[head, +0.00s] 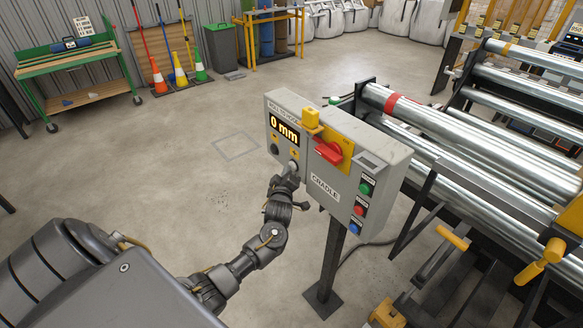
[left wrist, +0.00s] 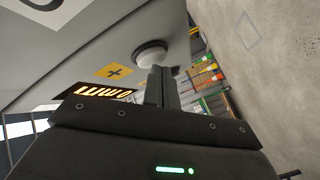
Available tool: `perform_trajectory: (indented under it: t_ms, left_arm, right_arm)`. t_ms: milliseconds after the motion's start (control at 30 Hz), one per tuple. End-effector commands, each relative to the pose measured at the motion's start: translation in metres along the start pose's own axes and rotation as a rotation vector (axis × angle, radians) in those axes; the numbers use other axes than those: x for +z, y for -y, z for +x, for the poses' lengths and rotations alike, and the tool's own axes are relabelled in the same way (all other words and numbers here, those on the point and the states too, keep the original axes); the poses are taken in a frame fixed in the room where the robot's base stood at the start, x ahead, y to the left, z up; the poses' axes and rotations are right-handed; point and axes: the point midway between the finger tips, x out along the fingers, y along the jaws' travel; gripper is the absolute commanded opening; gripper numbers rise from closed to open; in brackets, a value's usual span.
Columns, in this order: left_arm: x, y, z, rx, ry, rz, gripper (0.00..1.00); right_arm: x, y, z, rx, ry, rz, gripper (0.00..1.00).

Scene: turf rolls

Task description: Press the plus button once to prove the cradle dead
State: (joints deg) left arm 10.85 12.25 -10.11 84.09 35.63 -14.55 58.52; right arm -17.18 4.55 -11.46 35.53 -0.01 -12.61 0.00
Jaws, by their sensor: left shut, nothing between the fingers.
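The grey control box (head: 382,150) stands on a post, with a display (head: 284,130) reading "0 mm". The pale round plus button (head: 294,167) is low on its left face; it also shows in the left wrist view (left wrist: 151,53) beside a yellow plus label (left wrist: 114,71). My left gripper (head: 291,176) is shut and empty, its fingertips right at the plus button. In the left wrist view the closed fingers (left wrist: 160,72) overlap the button's lower edge; I cannot tell whether they touch it. My right gripper is not in view.
A dark button (head: 274,149) sits left of the plus button. A red rotary switch (head: 328,152) with a yellow block (head: 311,118) is on the front face, near green, red and blue buttons. Steel rollers (head: 470,140) fill the right. Floor at left is clear.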

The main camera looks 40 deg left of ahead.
Motion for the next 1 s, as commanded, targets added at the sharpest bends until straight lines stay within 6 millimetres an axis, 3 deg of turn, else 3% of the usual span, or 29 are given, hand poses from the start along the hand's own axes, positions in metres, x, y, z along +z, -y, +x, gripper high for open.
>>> perform_trajectory:
  t_ms: [1000]
  left_arm:
    - [-0.0012,-0.0001,-0.0015,0.000,0.001,0.001,0.00]
  right_arm:
    - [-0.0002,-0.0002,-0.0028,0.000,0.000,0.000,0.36]
